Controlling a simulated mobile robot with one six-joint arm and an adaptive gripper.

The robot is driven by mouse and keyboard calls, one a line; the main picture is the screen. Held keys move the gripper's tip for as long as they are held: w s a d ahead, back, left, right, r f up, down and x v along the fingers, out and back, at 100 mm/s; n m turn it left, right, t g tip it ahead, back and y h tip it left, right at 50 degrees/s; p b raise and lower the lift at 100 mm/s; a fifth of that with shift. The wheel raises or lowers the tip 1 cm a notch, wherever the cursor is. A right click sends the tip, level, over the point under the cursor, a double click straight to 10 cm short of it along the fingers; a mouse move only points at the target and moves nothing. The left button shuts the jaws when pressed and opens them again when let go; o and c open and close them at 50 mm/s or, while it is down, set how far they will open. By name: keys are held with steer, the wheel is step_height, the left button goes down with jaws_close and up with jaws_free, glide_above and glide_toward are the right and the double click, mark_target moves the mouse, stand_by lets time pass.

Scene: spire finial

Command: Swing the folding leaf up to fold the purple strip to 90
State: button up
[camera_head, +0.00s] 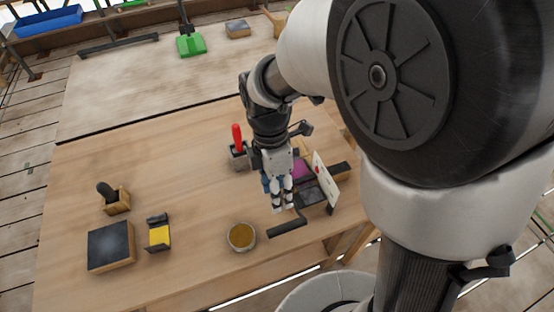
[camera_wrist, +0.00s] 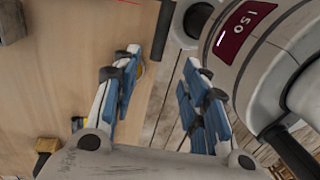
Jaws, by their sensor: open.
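The purple strip (camera_head: 300,168) lies on a dark folding fixture at the right side of the wooden bench, partly hidden behind my gripper. The dark folding leaf (camera_head: 310,196) appears low in front of it. A black handle bar (camera_head: 287,227) sticks out at the fixture's front left. My gripper (camera_head: 282,207) points down just left of the leaf and above the handle. In the wrist view my gripper (camera_wrist: 162,58) has its blue-padded fingers spread apart. A dark bar (camera_wrist: 163,35) shows between them, apparently not clamped. Whether anything touches the fingers cannot be told.
A white panel (camera_head: 325,180) with a red mark stands right of the fixture. A block with a red-handled tool (camera_head: 238,148) stands behind left. A round bowl (camera_head: 241,237), a yellow piece (camera_head: 159,236) and a dark-topped block (camera_head: 110,246) sit left. The bench's middle left is clear.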

mark_target(281, 226)
steer(key=f+b, duration=0.1)
steer(key=f, duration=0.3)
steer(key=s+f+b, duration=0.1)
steer(key=f+b, duration=0.1)
steer(key=f, duration=0.3)
steer(key=s+f+b, duration=0.1)
steer(key=f, duration=0.3)
steer(key=shift+s+d+f+b, duration=0.25)
steer(key=shift+d+f+b, duration=0.05)
steer(key=shift+d, duration=0.1)
jaws_close()
